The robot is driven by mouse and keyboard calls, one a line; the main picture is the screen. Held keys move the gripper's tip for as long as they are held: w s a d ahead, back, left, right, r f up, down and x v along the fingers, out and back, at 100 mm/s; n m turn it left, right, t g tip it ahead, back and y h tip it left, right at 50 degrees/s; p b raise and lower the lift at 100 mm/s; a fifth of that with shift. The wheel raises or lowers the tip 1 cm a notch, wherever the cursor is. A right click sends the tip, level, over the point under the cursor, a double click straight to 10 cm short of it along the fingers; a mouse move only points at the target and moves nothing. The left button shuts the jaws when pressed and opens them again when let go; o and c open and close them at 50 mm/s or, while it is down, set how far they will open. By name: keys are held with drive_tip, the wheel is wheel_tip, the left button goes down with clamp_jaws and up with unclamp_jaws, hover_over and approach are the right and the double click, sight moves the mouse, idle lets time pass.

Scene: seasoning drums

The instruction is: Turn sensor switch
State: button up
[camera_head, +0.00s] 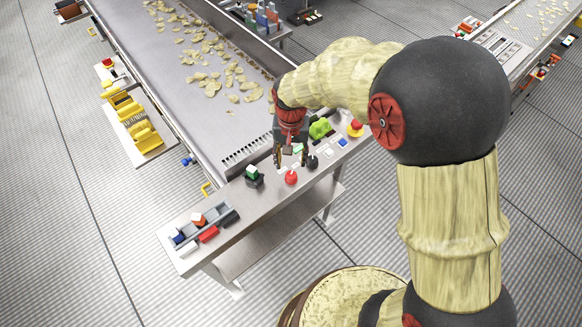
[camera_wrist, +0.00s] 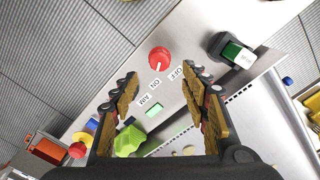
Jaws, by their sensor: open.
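A black housing with a green-and-white rocker (camera_head: 252,174) is left of the red knob; the rocker also shows in the wrist view (camera_wrist: 237,53). I cannot tell which is the sensor switch. My gripper (camera_head: 290,162) is open and empty above the panel; in the wrist view its fingertips (camera_wrist: 158,80) point toward the red knob, apart from it.
A bright green lump (camera_head: 320,128) and a yellow-and-red stop button (camera_head: 356,128) stand at the panel's right. A grey tray (camera_head: 215,217) with coloured blocks lies at its left end. A conveyor (camera_head: 190,100) with chips runs behind. The floor in front is clear.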

drive_tip(key=shift+r, duration=2.05)
drive_tip(key=s+d+r+n+t+b, duration=0.1)
drive_tip(key=s+d+r+t+b, duration=0.1)
drive_tip(key=s+d+r+b, duration=0.2)
drive_tip(key=s+d+r+t+b, duration=0.3)
drive_tip(key=s+d+b, duration=0.4)
drive_tip(key=s, duration=0.9)
drive_tip(key=d+r, duration=0.1)
drive_tip(key=d, duration=0.2)
drive_tip(key=shift+s+n+t, duration=0.15)
drive_tip(key=shift+n+t, duration=0.15)
drive_tip(key=shift+n, duration=0.1)
